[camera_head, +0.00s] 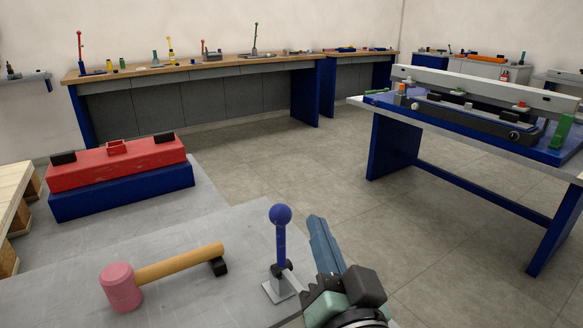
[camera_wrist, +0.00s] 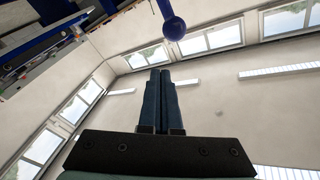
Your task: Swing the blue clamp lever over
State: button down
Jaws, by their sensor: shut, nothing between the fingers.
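The blue clamp lever (camera_head: 281,240) stands upright on a small grey base plate on the grey work surface, in the lower middle of the head view. It has a round blue ball on top and a dark pivot at its foot. My gripper (camera_head: 318,228) is just right of the lever, its fingers together and pointing up and slightly left. I see a small gap between the fingers and the lever. In the wrist view the shut fingers (camera_wrist: 159,75) point up toward the ball of the lever (camera_wrist: 174,28), which is at the top. The rest of the lever is mostly out of that view.
A pink-headed mallet (camera_head: 121,287) with a wooden handle lies left of the lever on the grey surface (camera_head: 75,297). A red block (camera_head: 118,164) on a blue base stands behind it. A blue table (camera_head: 400,140) with a clamped rail stands at the right. A long workbench (camera_head: 200,72) lines the back.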

jog(key=s+d+m+g+p, duration=0.1)
jog(key=m+p, duration=0.1)
jog(key=p, duration=0.3)
jog(key=m+g+y+p, duration=0.3)
jog(key=m+p, duration=0.4)
jog(key=p, duration=1.1)
send_near(284, 219)
jog(key=p+x, duration=0.1)
jog(key=x, duration=0.6)
jog(key=shift+p, duration=0.35)
